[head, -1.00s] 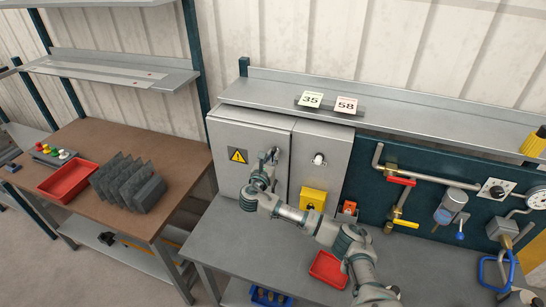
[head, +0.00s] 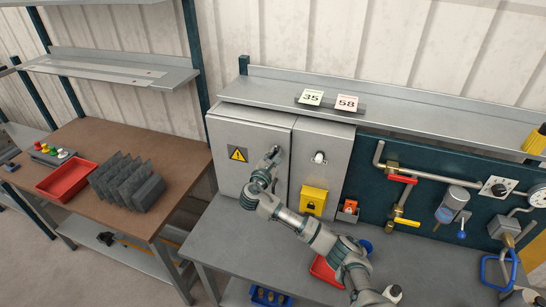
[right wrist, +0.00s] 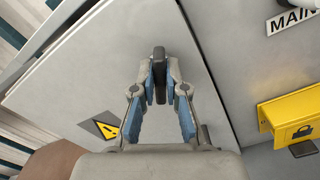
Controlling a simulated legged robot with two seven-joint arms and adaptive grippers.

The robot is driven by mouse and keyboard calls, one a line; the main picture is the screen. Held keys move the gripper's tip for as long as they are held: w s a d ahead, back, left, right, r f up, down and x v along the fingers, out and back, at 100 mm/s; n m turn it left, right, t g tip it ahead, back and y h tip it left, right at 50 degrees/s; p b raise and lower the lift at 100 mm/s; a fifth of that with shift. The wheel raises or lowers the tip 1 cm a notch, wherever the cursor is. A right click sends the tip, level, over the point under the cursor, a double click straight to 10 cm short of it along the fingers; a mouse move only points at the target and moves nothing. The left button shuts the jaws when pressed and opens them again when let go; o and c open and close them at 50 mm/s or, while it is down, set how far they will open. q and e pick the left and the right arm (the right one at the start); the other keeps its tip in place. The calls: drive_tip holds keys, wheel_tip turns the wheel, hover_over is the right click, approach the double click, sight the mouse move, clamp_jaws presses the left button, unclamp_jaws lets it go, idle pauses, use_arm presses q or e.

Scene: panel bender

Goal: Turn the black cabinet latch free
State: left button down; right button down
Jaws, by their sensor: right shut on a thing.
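The black cabinet latch (right wrist: 159,75) is a slim dark handle on the grey cabinet door (right wrist: 100,75). In the right wrist view it stands upright in the picture between my fingertips. My right gripper (head: 275,153) is at the upper right part of the door (head: 225,135), near its right edge. In the right wrist view the gripper (right wrist: 159,82) is shut on the latch, with a blue-lined finger on each side. In the head view the fingers mostly hide the latch. The door looks closed. My left gripper is not in view.
A yellow lock box (head: 313,200) is on the grey panel right of the door. A shelf (head: 400,115) with number cards runs above. Pipes and valves (head: 400,180) are at the right. A red tray (head: 323,270) sits on the bench below my right arm.

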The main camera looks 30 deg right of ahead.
drive_tip(key=m+b, duration=0.2)
drive_tip(key=m, duration=0.2)
drive_tip(key=m+b, duration=0.2)
drive_tip(key=m, duration=0.2)
drive_tip(key=f+m+b, duration=0.1)
drive_tip(key=m+b, duration=0.1)
drive_tip(key=m, duration=0.2)
drive_tip(key=shift+s+d+b, duration=0.1)
drive_tip(key=shift+b, duration=0.2)
drive_tip(key=shift+r, duration=0.2)
drive_tip(key=c, duration=1.3)
unclamp_jaws()
drive_tip(key=shift+o, duration=0.5)
drive_tip(key=shift+w+d+f, duration=0.15)
drive_tip(key=shift+w+f, duration=0.1)
drive_tip(key=shift+w, duration=0.1)
drive_tip(key=v, duration=1.2)
